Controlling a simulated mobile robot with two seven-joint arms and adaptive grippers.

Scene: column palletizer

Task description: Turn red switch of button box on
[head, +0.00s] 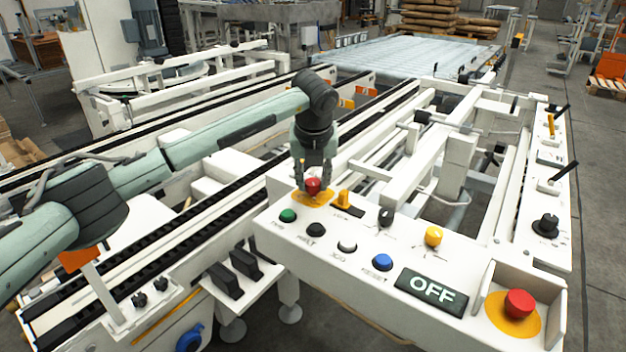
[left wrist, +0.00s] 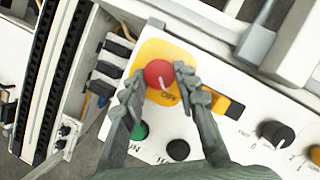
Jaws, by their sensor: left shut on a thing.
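The button box (head: 330,262) is a white panel across the lower right of the head view. Its red switch (head: 313,187) sits on a yellow plate at the box's far left corner. In the left wrist view the red switch (left wrist: 158,74) is a round knob with a pale line across it. My left gripper (head: 314,181) points down from above and is shut on the red switch, with one finger on each side in the left wrist view (left wrist: 160,80). A dark display (head: 431,291) on the box reads OFF. My right gripper is not in view.
Beside the switch are a green button (head: 288,215), a black button (head: 316,230), a yellow switch (head: 343,197) and a black knob (head: 386,215). A blue button (head: 381,262), a yellow knob (head: 433,236) and a large red button (head: 519,304) lie farther right. Conveyor rails (head: 395,105) run behind.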

